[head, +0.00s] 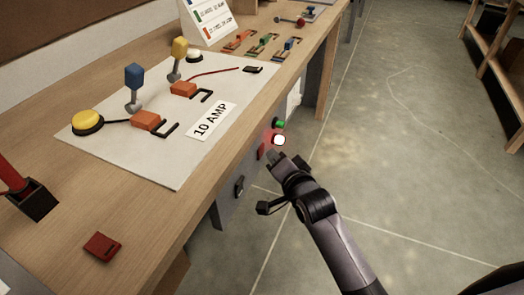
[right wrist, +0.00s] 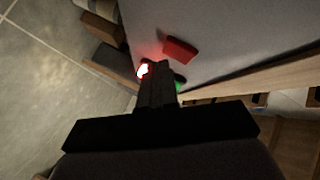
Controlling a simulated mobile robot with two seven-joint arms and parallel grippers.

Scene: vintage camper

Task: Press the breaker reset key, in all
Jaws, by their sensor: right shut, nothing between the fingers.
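On the grey panel under the bench's front edge is a red block (head: 262,151), which looks like the reset key. It also shows in the right wrist view (right wrist: 180,50). Beside it are a glowing red-white lamp (head: 278,140) and a green button (head: 279,123). My right gripper (head: 275,158) is shut and empty, its tips close to the red block and lamp. In the right wrist view the fingers partly cover the lamp (right wrist: 143,70) and green button (right wrist: 180,83). I cannot tell whether the fingertips touch anything. My left gripper is not in view.
The wooden bench (head: 190,205) holds a white board (head: 100,155) with coloured knobs, orange blocks and a "10 AMP" label. A dark fitting (head: 239,185) sits lower on the panel. A wooden shelf (head: 495,60) stands at the right. The floor between is clear.

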